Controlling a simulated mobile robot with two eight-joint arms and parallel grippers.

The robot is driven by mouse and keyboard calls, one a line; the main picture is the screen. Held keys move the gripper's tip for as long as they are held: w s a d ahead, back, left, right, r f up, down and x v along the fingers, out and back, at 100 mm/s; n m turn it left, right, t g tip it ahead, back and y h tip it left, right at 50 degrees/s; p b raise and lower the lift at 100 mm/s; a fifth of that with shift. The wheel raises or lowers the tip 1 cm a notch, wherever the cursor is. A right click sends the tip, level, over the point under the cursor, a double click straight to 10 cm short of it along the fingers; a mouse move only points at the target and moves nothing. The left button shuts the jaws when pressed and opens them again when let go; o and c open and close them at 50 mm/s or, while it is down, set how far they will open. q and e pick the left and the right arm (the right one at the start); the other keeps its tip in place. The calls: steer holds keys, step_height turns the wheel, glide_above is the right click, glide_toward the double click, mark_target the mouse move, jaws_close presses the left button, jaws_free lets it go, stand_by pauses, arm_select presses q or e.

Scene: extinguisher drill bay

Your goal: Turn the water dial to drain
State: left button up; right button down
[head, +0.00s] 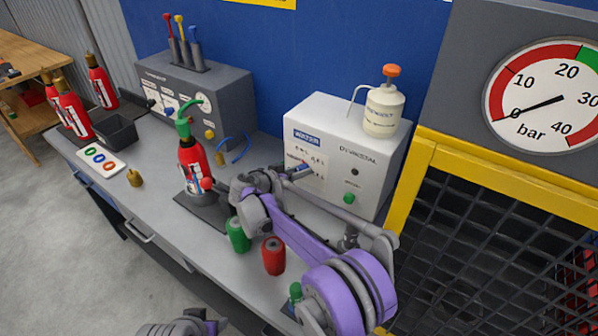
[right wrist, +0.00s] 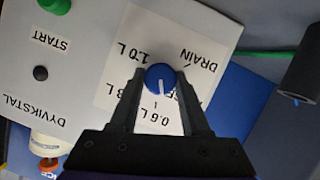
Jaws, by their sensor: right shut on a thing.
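The water dial (right wrist: 160,78) is a small round blue knob with a white pointer line on the white water unit (head: 362,150). In the right wrist view the panel appears upside down. My right gripper (right wrist: 161,84) is shut on the dial, one finger on each side. The pointer line points down in that view, towards a tick by the 0.6 L label, away from DRAIN. In the head view my right arm hides part of the panel's lower left.
A green START button (head: 349,198) sits on the same panel. A white bottle with an orange cap (head: 384,105) stands on the unit. A red extinguisher (head: 193,165) stands left of my arm. Green (head: 238,235) and red (head: 273,255) cylinders stand near the bench front.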

steer(key=shift+a+n+h, duration=0.1)
steer(key=shift+n+h, duration=0.2)
steer(key=shift+n, duration=0.3)
steer(key=shift+n+h, duration=0.3)
steer(key=shift+n, duration=0.1)
steer(key=shift+f+n+g+h, duration=0.1)
steer(key=shift+n+g+h, duration=0.5)
steer(key=shift+n, duration=0.4)
stand_by(0.4)
steer(key=shift+c, duration=1.9)
jaws_free()
step_height(320, 180, up, 10)
steer(key=shift+r, duration=0.1)
